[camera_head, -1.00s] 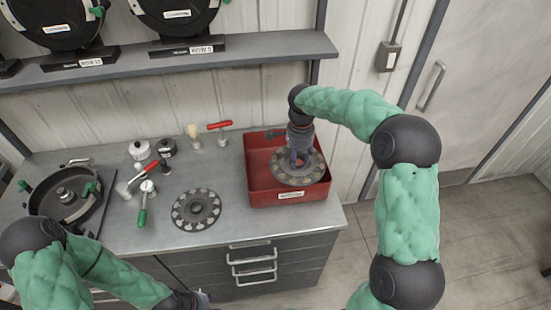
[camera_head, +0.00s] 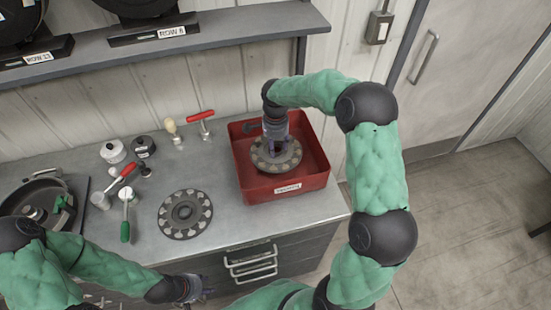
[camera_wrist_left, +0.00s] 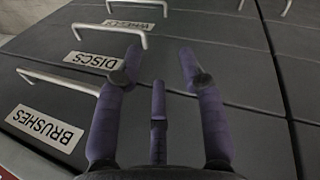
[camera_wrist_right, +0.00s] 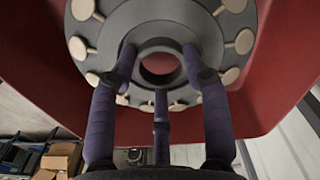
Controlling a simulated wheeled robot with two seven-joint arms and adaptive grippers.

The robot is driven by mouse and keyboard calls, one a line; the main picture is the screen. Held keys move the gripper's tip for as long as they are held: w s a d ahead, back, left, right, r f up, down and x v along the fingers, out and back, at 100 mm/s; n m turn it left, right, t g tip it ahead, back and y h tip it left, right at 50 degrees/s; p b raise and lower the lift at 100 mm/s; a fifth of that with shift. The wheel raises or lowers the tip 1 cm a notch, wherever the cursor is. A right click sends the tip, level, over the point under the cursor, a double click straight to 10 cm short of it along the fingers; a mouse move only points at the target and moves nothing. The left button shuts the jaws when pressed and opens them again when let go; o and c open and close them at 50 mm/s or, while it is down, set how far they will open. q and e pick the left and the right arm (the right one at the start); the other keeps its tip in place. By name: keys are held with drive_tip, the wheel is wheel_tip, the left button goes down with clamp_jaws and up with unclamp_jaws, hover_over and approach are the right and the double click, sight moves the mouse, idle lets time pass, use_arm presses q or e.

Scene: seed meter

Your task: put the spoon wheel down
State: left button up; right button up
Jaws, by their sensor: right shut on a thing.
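The spoon wheel (camera_head: 287,163) is a grey disc with pale round spoons around its rim and a raised hub. My right gripper (camera_head: 275,146) is shut on its hub and holds it, roughly flat, inside the red bin (camera_head: 288,190). In the right wrist view the fingers (camera_wrist_right: 160,70) sit around the hub (camera_wrist_right: 188,35) of the wheel. I cannot tell whether the wheel touches the bin floor. A similar disc (camera_head: 171,222) lies flat on the bench left of the bin. My left gripper (camera_head: 200,288) is open and empty in front of the drawers; it also shows in the left wrist view (camera_wrist_left: 160,65).
The grey bench (camera_head: 225,218) holds a red T-handle tool (camera_head: 201,117), a brush (camera_head: 172,127), small pots (camera_head: 113,151), a green-handled tool (camera_head: 126,230) and a round black housing (camera_head: 28,200). A shelf (camera_head: 230,27) runs above the back. Bench between disc and bin is clear.

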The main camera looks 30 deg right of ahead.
sight(276, 155)
wheel_tip(276, 155, down, 7)
drive_tip(key=shift+r+b, duration=0.2)
drive_tip(key=shift+b, duration=0.2)
drive_tip(key=shift+f, duration=0.15)
drive_tip(key=o, duration=1.1)
drive_tip(key=shift+r, duration=0.5)
wheel_tip(276, 155, up, 11)
drive_tip(key=shift+r+p, duration=0.15)
drive_tip(key=shift+p, duration=0.65)
